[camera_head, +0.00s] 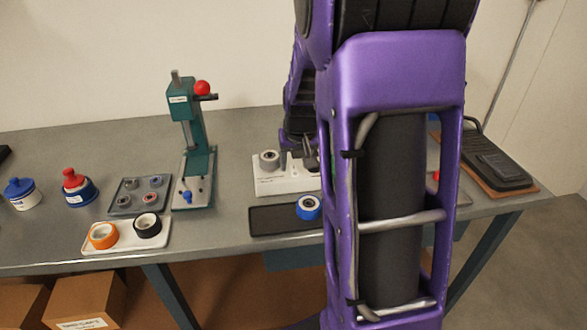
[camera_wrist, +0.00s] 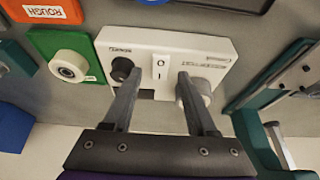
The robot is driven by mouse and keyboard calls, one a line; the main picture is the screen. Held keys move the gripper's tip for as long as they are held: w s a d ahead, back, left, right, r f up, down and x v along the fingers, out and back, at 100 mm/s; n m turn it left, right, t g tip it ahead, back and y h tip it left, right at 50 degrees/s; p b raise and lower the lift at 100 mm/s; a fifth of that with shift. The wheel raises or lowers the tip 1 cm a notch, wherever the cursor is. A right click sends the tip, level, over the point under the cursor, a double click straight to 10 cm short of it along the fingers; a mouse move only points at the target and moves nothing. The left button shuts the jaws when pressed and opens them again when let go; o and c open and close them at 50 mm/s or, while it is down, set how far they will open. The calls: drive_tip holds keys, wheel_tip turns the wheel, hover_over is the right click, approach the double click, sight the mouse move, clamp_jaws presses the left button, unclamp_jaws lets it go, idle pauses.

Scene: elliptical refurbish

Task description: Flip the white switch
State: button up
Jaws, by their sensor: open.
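The white switch (camera_wrist: 160,67) is a small rocker marked O and I on a white box (camera_wrist: 215,52). In the wrist view a black knob (camera_wrist: 121,68) is left of the switch and a grey round knob (camera_wrist: 194,93) is right of it. My gripper (camera_wrist: 159,78) is open and empty, with its fingers spread on either side of the switch in the picture. I cannot tell if a fingertip touches the box. In the head view the white box (camera_head: 285,184) is on the table, partly hidden by my arm; the switch is not visible there. My gripper (camera_head: 309,152) is over the box.
A green plate with a round white part (camera_wrist: 67,68) is left of the box in the wrist view. A teal press (camera_head: 193,150) stands left of it in the head view. A dark tray (camera_head: 270,222) with a blue roll (camera_head: 309,207) is in front.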

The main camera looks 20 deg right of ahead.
drive_tip(key=shift+w+d+f, duration=0.1)
drive_tip(key=shift+w+f, duration=0.15)
drive_tip(key=shift+f, duration=0.35)
clamp_jaws()
